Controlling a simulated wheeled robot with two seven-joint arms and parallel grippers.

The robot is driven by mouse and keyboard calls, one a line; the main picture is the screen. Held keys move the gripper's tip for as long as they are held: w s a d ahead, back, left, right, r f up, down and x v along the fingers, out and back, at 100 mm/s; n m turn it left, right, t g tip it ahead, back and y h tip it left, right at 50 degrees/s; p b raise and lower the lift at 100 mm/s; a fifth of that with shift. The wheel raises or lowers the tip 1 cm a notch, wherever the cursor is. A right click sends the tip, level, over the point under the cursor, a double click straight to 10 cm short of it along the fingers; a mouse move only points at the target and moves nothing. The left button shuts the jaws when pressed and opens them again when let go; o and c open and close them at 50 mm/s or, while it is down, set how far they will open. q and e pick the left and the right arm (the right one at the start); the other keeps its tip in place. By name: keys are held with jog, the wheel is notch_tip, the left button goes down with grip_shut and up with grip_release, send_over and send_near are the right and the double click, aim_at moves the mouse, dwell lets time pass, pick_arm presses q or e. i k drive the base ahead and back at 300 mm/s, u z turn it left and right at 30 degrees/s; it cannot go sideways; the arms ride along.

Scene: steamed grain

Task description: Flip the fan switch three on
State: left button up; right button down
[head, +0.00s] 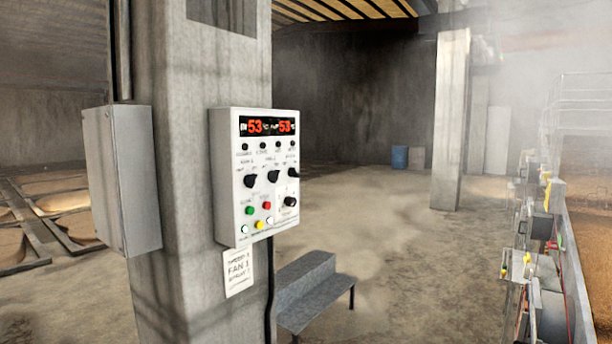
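A white control panel (228,190) is mounted on a concrete pillar in the middle left of the head view. Its display shows red digits 53 twice. Below are small black buttons, then a row of three black rotary knobs: left (250,181), middle (273,177) and right (294,173). A further black knob (290,201) sits lower right. Green, red, yellow and white buttons are near the bottom. The labels are too small to read surely, so I cannot tell which knob is fan switch three. Neither of my grippers is in view.
A grey box (123,180) is on the pillar's left side. A grey bench (312,290) stands beside the pillar. Machinery (540,270) lines the right edge. Open concrete floor (400,240) lies between.

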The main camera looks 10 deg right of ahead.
aim_at(293, 171)
jog(key=k, duration=0.4)
jog(key=z, duration=1)
jog(key=i, duration=2.85)
jog(key=u, duration=1.65)
jog(key=i, duration=0.45)
jog(key=u, duration=0.25)
